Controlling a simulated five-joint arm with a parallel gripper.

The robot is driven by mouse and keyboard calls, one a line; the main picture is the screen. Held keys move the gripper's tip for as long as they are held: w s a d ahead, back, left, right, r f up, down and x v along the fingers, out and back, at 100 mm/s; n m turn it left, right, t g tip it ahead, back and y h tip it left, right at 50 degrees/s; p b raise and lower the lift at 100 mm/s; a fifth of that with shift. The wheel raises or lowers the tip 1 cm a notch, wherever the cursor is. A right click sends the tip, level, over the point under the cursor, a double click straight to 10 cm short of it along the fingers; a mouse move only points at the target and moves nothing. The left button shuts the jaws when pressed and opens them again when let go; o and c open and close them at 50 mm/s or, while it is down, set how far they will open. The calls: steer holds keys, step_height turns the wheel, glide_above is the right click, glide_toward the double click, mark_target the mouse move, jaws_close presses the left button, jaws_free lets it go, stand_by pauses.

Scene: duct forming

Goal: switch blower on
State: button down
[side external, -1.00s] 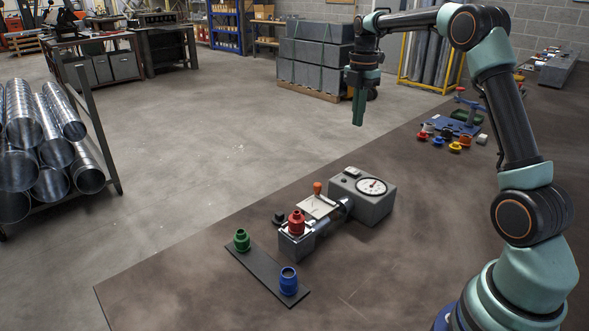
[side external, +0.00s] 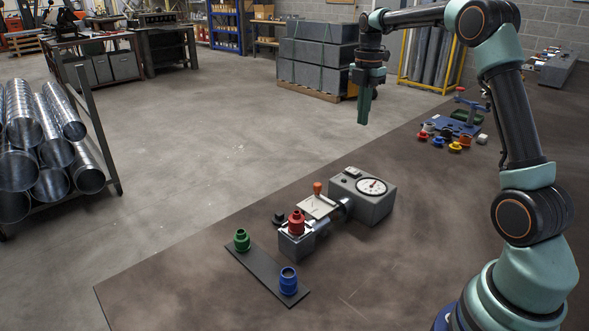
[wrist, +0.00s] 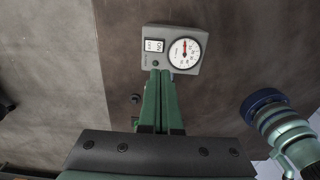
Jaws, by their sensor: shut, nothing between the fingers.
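The blower is a grey box (side external: 362,204) with a round white dial (side external: 371,186) on top, standing on the brown bench. Its switch (side external: 352,172) sits beside the dial. In the wrist view the box (wrist: 150,64) shows a white rocker switch (wrist: 154,45) with small lettering, and the dial (wrist: 185,52) has a red needle. I cannot tell the switch position surely. My gripper (side external: 362,122) is shut and empty, pointing down, high above the bench and apart from the blower. Its green fingers (wrist: 159,74) appear just below the box in the wrist view.
A metal duct piece with a red fitting (side external: 297,223) and an orange-handled plate (side external: 316,205) adjoins the blower. A dark strip (side external: 262,270) holds green (side external: 242,240) and blue (side external: 288,281) fittings. Coloured caps (side external: 440,138) lie at the back right. The bench right of the blower is clear.

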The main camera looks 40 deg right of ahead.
mark_target(356, 172)
step_height(356, 172, down, 14)
stand_by(0.6)
steer(key=shift+s+f, duration=0.1)
steer(key=shift+f, duration=0.1)
stand_by(0.3)
steer(key=shift+w+r, duration=0.25)
steer(key=shift+w, duration=0.55)
steer(key=shift+r, duration=0.1)
